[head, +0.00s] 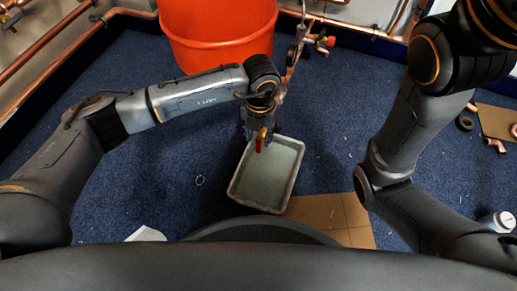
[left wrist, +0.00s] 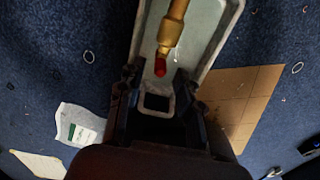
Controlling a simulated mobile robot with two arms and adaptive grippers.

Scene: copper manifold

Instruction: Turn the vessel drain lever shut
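The orange vessel (head: 218,30) stands at the top of the head view. A small red lever (head: 260,141) shows over the grey tray, just by my left gripper (head: 257,127). In the left wrist view, a brass fitting (left wrist: 172,30) comes in from the top, with a red tip (left wrist: 160,66) at its lower end. My left gripper (left wrist: 158,80) is open, its fingers apart on either side of the red tip's line. The tip appears near the fingertips; I cannot tell whether they touch. The lever's joint to the vessel is hidden behind my left arm. My right gripper is out of view.
The grey tray (head: 234,191) lies on the blue carpet below, partly over a cardboard sheet (head: 345,215). Copper pipes with a red-handled valve (head: 328,41) stand right of the vessel. A white can (head: 497,222) stands at far right. Carpet left of the tray is mostly clear.

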